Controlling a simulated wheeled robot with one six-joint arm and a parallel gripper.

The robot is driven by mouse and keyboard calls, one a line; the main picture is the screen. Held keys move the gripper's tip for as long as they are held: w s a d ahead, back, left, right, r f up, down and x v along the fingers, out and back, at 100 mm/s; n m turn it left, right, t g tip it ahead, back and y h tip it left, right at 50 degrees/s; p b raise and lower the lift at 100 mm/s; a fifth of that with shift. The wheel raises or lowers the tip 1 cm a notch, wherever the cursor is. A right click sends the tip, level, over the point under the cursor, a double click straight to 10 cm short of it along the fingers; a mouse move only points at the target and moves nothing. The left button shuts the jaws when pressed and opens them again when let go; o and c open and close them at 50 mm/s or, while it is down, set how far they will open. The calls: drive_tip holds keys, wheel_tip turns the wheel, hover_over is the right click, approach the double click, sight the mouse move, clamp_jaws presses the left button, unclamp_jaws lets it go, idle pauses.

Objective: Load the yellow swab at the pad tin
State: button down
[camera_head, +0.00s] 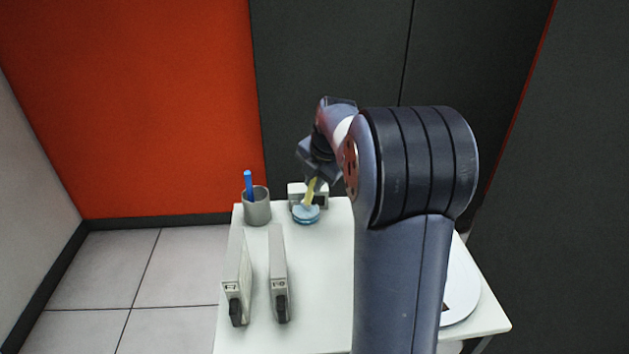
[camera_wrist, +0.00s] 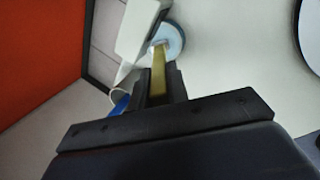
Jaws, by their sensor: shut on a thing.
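The yellow swab (camera_head: 311,191) is held in my gripper (camera_head: 315,178), pointing down over the pad tin. In the wrist view the swab (camera_wrist: 158,75) runs out from between the two dark fingers of my gripper (camera_wrist: 160,85), which are shut on it. The pad tin (camera_head: 306,216) is a small round light-blue tin at the back of the white table. It also shows in the wrist view (camera_wrist: 174,42). The swab's far end is at the tin's pad and looks to touch it; the exact contact is hard to tell.
A grey cup (camera_head: 257,210) with a blue stick (camera_head: 249,184) stands left of the tin. A white block (camera_head: 295,192) stands just behind the tin. Two upright grey-white units (camera_head: 236,272) (camera_head: 278,265) stand at the table's front left. A white round plate (camera_head: 461,290) lies at right, partly behind my arm.

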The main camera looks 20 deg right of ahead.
drive_tip(key=shift+r+p, duration=2.6)
drive_tip(key=shift+r, duration=0.95)
